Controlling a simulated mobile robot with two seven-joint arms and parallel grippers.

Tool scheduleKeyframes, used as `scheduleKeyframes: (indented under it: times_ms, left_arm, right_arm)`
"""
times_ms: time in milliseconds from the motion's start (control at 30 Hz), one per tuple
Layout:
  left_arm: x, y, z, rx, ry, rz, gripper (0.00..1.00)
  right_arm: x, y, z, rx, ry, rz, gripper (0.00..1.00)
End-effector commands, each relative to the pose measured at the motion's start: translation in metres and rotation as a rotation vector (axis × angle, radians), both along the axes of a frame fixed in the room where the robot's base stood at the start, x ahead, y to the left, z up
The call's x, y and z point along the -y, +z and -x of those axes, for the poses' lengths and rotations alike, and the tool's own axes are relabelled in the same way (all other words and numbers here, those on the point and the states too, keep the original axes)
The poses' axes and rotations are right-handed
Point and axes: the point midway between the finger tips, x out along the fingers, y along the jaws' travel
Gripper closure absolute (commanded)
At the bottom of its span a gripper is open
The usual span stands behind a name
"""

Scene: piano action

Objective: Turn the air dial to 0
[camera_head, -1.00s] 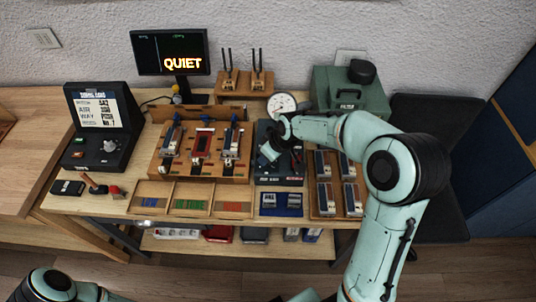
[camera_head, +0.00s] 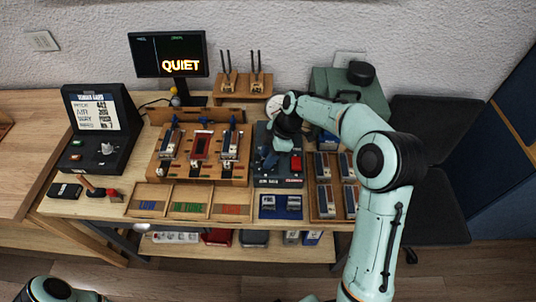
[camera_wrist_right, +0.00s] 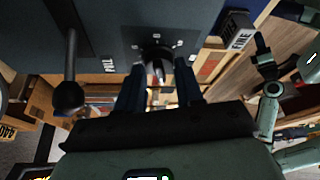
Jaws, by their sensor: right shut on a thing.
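The air dial (camera_wrist_right: 157,62) is a dark round knob on a dark plate with small light marks, seen in the right wrist view. My right gripper (camera_wrist_right: 160,80) is shut on it, with a dark finger on each side. In the head view my right gripper (camera_head: 268,158) reaches down onto the left part of the dark air box (camera_head: 278,181), and the dial is hidden there. I cannot read the dial's setting. My left gripper is out of view; only part of my left arm shows at the bottom left.
In the wrist view a black-knobbed lever (camera_wrist_right: 68,92) stands left of the dial. A wooden rack (camera_head: 200,176) is at left; the monitor (camera_head: 168,54) reads QUIET. The round gauge is mostly covered.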

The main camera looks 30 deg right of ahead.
Motion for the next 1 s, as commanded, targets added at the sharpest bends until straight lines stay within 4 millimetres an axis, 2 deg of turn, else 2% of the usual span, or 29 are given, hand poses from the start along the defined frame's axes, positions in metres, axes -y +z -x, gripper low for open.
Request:
scheduleKeyframes:
  times_ms: [200,500,1000]
  left_arm:
    - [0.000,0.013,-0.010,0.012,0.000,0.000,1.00]
    - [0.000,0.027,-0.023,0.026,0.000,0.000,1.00]
    - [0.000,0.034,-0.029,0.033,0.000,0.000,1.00]
  right_arm:
    - [0.001,0.000,-0.001,-0.007,0.197,0.000,0.94]
    - [0.001,-0.001,-0.002,-0.007,0.401,0.001,0.94]
    - [0.001,-0.003,-0.002,-0.007,0.515,0.001,0.94]
